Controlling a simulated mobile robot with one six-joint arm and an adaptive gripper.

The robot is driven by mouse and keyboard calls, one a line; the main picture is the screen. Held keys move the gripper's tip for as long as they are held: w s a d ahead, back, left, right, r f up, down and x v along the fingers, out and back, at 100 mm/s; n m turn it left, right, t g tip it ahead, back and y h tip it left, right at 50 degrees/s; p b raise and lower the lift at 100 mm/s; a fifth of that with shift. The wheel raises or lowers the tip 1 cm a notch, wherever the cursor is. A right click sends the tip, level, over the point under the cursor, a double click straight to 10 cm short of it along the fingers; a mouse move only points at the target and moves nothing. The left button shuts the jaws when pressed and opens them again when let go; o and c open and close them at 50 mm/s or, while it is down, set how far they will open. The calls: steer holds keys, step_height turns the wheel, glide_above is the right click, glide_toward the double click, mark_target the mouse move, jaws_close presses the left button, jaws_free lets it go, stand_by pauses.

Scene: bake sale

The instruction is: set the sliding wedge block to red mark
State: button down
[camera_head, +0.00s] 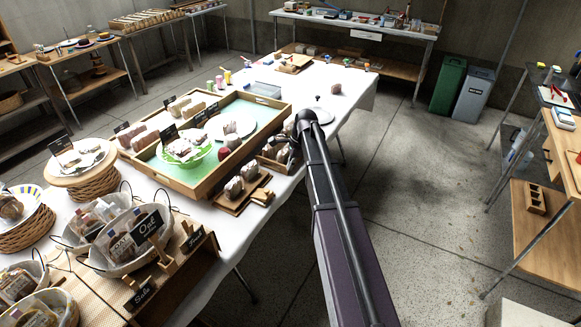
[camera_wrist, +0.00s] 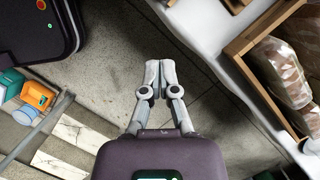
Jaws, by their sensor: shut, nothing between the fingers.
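I cannot make out a sliding wedge block or a red mark with certainty in either view. A small pale wooden piece (camera_head: 262,197) lies at the table's right edge, beside a small board of wrapped loaves; its exact shape is too small to tell. My gripper (camera_wrist: 160,78) shows in the wrist view with its two grey fingertips together and nothing between them. It is above the floor, beside the white table edge. In the head view my dark arm reaches up to the table's right edge, and the fingers are hard to make out there.
A long white-clothed table (camera_head: 345,92) holds a large wooden tray (camera_head: 276,103), baskets and signs. In the wrist view a wooden tray (camera_wrist: 238,45) with wrapped loaves (camera_wrist: 285,75) is at right. Green (camera_head: 448,84) and grey (camera_head: 474,95) bins stand at the back. Floor (camera_head: 430,190) right of the table is clear.

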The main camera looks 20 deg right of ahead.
mark_target(271, 193)
steer(key=shift+w+a+f+b, duration=0.1)
steer(key=shift+a+f+b, duration=0.95)
steer(key=shift+f+b, duration=0.35)
steer(key=shift+a+f+b, duration=1.1)
steer(key=shift+f+b, duration=0.15)
steer(key=shift+f, duration=0.2)
steer(key=shift+w+a+f+b, duration=0.1)
steer(key=shift+a+f+b, duration=0.95)
steer(key=shift+f+b, duration=0.35)
steer(key=w+a, duration=0.3)
steer(key=w, duration=0.1)
steer(key=shift+a, duration=0.25)
steer(key=shift+d, duration=0.15)
steer(key=shift+d+r, duration=0.15)
steer(key=shift+d, duration=0.4)
steer(key=d+r+p, duration=0.2)
steer(key=d, duration=0.1)
steer(key=shift+s, duration=0.15)
steer(key=p+v, duration=0.8)
steer(key=shift+r, duration=0.2)
